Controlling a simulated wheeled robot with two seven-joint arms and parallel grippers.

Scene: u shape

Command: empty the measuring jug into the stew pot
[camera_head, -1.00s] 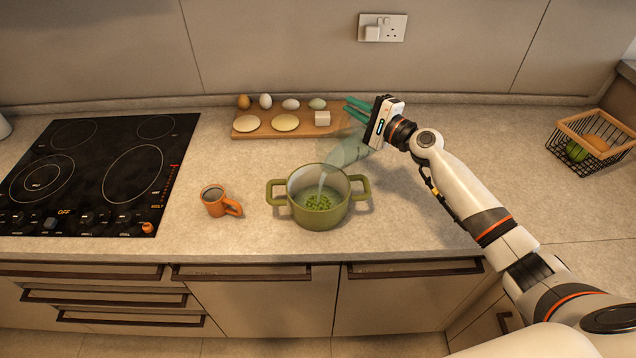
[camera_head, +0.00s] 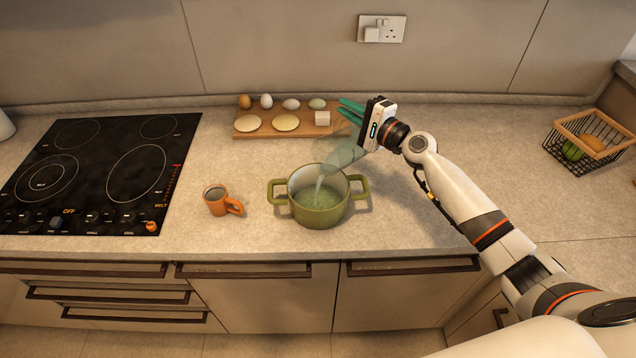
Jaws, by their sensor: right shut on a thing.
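The green stew pot (camera_head: 318,214) stands on the counter with its two handles to the sides. Green bits lie inside under pale liquid. The see-through measuring jug (camera_head: 345,153) is tilted steeply, mouth down to the left, above the pot's right rear rim. A pale stream runs from the jug into the pot. My right gripper (camera_head: 352,110) is shut on the jug, its green fingers at the jug's upper end. How much liquid is left in the jug is hard to tell. My left gripper is not in view.
An orange mug (camera_head: 222,201) stands left of the pot, near the black hob (camera_head: 95,175). Behind is a wooden board (camera_head: 245,133) with several eggs and flat pale rounds. A wire basket (camera_head: 590,143) stands far right. Counter right of the pot is clear.

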